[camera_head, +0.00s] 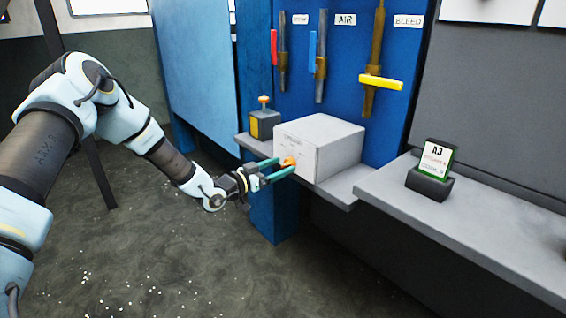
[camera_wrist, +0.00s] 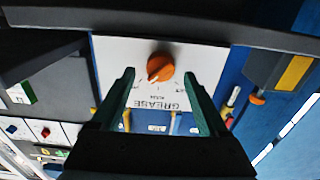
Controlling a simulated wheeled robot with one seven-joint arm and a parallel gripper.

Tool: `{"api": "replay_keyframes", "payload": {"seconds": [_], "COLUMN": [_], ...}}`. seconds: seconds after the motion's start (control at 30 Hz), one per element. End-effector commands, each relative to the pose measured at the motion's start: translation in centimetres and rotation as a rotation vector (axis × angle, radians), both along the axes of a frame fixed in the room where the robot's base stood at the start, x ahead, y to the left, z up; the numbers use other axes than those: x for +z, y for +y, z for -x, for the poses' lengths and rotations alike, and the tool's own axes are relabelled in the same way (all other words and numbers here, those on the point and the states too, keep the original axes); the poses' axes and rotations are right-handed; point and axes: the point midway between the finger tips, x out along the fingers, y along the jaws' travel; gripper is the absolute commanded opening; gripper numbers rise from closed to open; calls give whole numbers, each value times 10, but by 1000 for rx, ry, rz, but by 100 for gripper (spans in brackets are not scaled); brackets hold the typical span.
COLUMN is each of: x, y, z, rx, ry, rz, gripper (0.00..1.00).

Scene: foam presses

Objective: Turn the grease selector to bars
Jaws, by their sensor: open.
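The grease selector is an orange knob (camera_head: 289,161) on the front face of a pale grey box (camera_head: 335,140). The knob also shows in the wrist view (camera_wrist: 161,67), where the word GREASE appears upside down on the white panel (camera_wrist: 205,60). A pale mark on the knob points down and left in that view. The small position labels are too blurred to read. My gripper (camera_head: 284,167) is open in front of the box, its teal fingers spread to either side of the knob in the wrist view (camera_wrist: 158,74). Neither finger visibly touches the knob.
The box stands on a grey shelf (camera_head: 343,190) beside a yellow-and-dark box with an orange button (camera_head: 264,120). Valves hang above on the blue panel, including a yellow BLEED handle (camera_head: 381,82). A card holder (camera_head: 430,185) sits on the right counter.

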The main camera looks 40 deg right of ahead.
Motion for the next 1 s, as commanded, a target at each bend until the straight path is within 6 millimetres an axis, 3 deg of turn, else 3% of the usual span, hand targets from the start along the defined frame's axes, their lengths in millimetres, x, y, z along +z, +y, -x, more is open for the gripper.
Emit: {"api": "replay_keyframes", "payload": {"seconds": [0.2, 0.47, 1.0], "x": [0, -1, -1], "y": [-14, -15, -14], "z": [1, 1, 1], "rx": [0, 1, 1], "ry": [-1, 0, 0], "rz": [-1, -2, -2], "gripper": [77, 77, 17]}}
